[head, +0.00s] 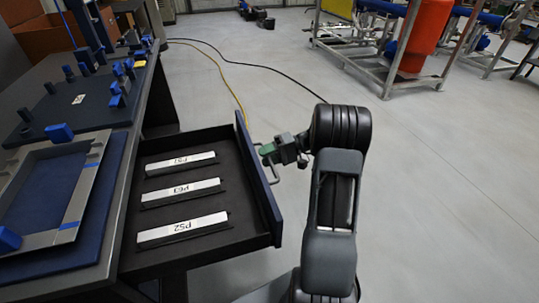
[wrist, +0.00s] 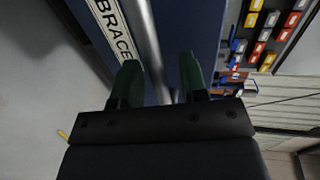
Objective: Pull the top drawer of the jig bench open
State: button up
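The top drawer (head: 190,245) of the jig bench (head: 115,215) stands well out from the bench, its inside in plain view. Its blue front panel (head: 258,185) faces right in the head view and fills the middle of the wrist view (wrist: 185,25), with a white label reading "BRACE" (wrist: 112,30). A metal bar handle (head: 274,176) is on the front. My gripper (head: 267,149) is at the handle. In the wrist view its green fingers (wrist: 160,75) are apart, with the handle bar (wrist: 150,40) running between them and a gap showing beside it.
Several labelled pale bars (head: 182,228) lie in the drawer. A frame jig (head: 75,205) and blue clamps (head: 118,92) are on the bench top. Cables (head: 215,65) cross the floor behind. Open floor (head: 440,190) lies right; a pipe skid (head: 385,70) stands far back.

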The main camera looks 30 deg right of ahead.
jog(key=p+v, duration=0.2)
jog(key=v, duration=1.1)
jog(key=shift+d, duration=0.4)
notch_tip(320, 180, down, 5)
jog(key=s+m+h, duration=0.1)
jog(key=m+h, duration=0.1)
jog(key=m, duration=0.2)
jog(key=s+a+r+m+g+h+p, duration=0.1)
jog(key=s+a+r+g+h+p, duration=0.25)
jog(key=a+h+p, duration=0.2)
jog(key=s+a+r+n+t+h+p, duration=0.1)
jog(key=s+a+r+n+h+p, duration=0.1)
jog(key=a+r+p, duration=0.4)
jog(key=s+a+r+n+t+h+p, duration=0.2)
jog(key=s+a+r+p, duration=0.3)
jog(key=r, duration=0.9)
jog(key=s+a+r+n+t+h+p, duration=0.1)
jog(key=s+a+r+n+h+p, duration=0.2)
jog(key=a+r+p, duration=0.4)
notch_tip(320, 180, up, 4)
jog(key=shift+s+h+p, duration=0.25)
jog(key=shift+h+p, duration=0.2)
jog(key=shift+p, duration=0.15)
jog(key=shift+a, duration=0.25)
